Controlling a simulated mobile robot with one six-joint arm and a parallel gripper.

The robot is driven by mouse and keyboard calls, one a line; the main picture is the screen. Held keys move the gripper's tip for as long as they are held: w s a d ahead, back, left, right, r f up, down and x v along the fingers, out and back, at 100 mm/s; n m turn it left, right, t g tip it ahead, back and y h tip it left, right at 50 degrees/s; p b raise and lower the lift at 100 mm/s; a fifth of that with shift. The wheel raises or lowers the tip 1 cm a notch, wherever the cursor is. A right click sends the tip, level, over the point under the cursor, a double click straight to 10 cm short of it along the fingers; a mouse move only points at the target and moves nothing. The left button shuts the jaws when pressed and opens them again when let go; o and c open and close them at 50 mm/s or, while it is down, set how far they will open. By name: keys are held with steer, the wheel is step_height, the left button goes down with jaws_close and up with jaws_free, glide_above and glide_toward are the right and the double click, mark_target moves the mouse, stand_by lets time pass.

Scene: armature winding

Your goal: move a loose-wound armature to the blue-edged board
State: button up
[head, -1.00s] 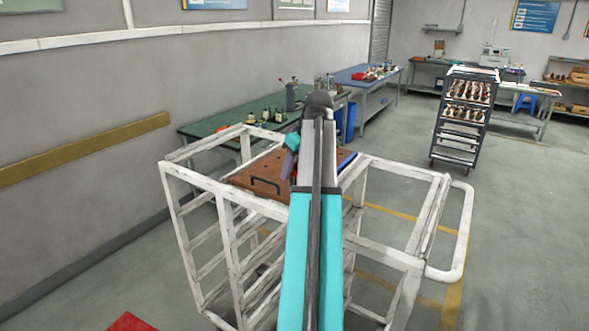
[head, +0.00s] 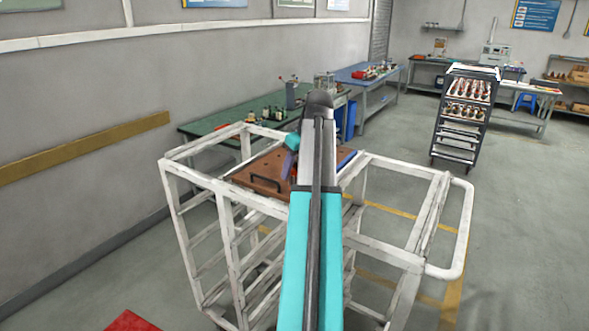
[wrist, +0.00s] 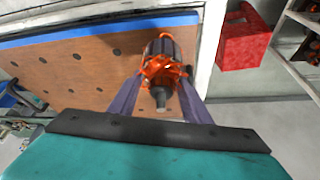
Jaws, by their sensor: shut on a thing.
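My gripper (wrist: 158,85) is shut on an armature (wrist: 159,62) with orange-copper windings, its dark shaft end pointing toward the wrist camera. The purple fingers lie on either side of it. The brown board (wrist: 70,75) with dark holes and a blue edge (wrist: 100,27) shows behind the armature in the wrist view; I cannot tell whether they touch. In the head view the board (head: 258,168) lies on top of a white cart, with a black handle at its near side. My arm hides the middle of the board and most of the gripper (head: 289,164); the armature is not clearly seen there.
The white cart frame (head: 400,175) has open rails around the board. A green bench (head: 215,128) stands behind it by the wall. A dark rack (head: 463,115) with several armatures stands at right. A red box (wrist: 243,38) shows beyond the board. The floor at right is clear.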

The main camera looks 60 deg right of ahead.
steer(key=o, duration=1.6)
steer(key=shift+f, duration=0.1)
steer(key=b+v, duration=0.5)
steer(key=v, duration=0.9)
